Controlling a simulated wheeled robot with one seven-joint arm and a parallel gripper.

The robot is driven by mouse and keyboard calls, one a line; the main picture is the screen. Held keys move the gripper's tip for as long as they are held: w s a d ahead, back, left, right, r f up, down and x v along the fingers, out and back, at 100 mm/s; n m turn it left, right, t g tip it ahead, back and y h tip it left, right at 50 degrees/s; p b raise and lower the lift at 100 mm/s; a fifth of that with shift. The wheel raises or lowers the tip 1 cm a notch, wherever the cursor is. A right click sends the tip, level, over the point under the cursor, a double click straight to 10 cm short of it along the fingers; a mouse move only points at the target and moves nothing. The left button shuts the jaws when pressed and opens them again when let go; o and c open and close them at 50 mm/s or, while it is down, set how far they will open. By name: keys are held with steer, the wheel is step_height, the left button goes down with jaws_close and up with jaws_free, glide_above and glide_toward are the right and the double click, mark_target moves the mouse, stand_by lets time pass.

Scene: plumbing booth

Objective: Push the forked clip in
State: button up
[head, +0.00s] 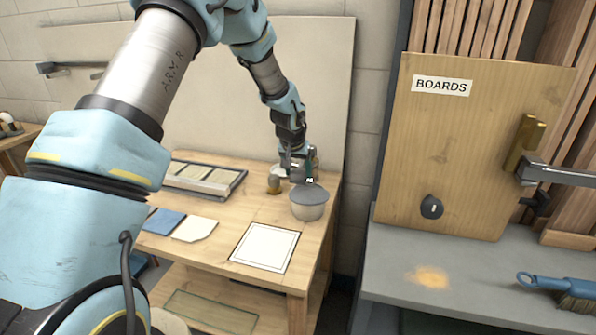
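My gripper (297,172) is at the far right end of the wooden table, pointing down, just above and behind a pale round pot with a grey lid (309,202). It is small in the head view, and I cannot tell whether its fingers are open or shut, or touch the pot. A small dark green patch shows at the gripper's right side; I cannot tell what it is. I cannot make out a forked clip anywhere; it may be hidden by the gripper or too small to see.
A small brownish jar (274,184) stands left of the gripper. A framed tray (205,180), a blue sheet (164,221), a pale sheet (195,229) and a white square panel (264,247) lie on the table. A BOARDS door (470,150) and a brush (560,287) are at right.

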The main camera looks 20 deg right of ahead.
jaws_close()
stand_by(0.3)
stand_by(0.3)
